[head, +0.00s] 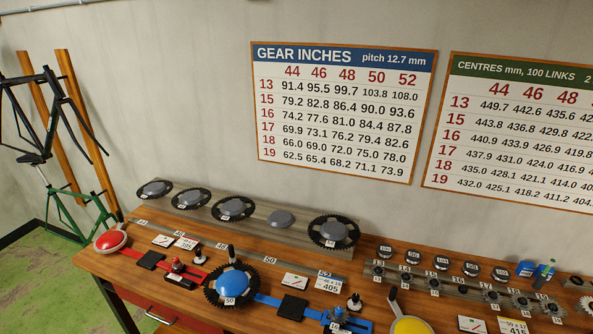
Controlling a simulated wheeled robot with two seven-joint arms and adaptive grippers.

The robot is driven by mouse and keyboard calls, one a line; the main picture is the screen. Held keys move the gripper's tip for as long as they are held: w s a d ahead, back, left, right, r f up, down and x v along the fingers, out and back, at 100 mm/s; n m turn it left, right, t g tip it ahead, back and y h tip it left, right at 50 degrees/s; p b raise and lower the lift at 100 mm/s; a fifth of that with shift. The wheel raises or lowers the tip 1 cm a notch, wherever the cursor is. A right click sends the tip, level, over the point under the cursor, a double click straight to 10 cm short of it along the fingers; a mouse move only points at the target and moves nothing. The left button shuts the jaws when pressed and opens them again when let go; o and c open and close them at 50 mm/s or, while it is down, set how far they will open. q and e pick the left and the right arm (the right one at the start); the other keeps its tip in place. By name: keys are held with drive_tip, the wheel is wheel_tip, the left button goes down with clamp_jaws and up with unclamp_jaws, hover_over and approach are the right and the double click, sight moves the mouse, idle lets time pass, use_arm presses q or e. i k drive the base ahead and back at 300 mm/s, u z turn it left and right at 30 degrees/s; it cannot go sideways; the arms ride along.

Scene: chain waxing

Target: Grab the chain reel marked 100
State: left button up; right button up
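A row of small dark round reels with pale number labels stands at the back right of the wooden bench, in the head view. From left to right they are a first reel (385,250), a second reel (413,256), a third reel (442,263), a fourth reel (471,268) and a fifth reel (501,273). The third label looks like 104. The other labels are too small to read surely, so I cannot tell for certain which one is marked 100. Neither of my grippers is in view.
In front of the reels is a rail (455,288) of small sprockets. Large chainrings (334,231) lie on a back board at left. A blue-domed chainring (231,283), a red dome (110,240) and a yellow dome (411,325) stand nearer.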

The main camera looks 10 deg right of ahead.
sight(384, 251)
drive_tip(key=u, duration=0.4)
drive_tip(key=i, duration=1.05)
drive_tip(key=z, duration=0.35)
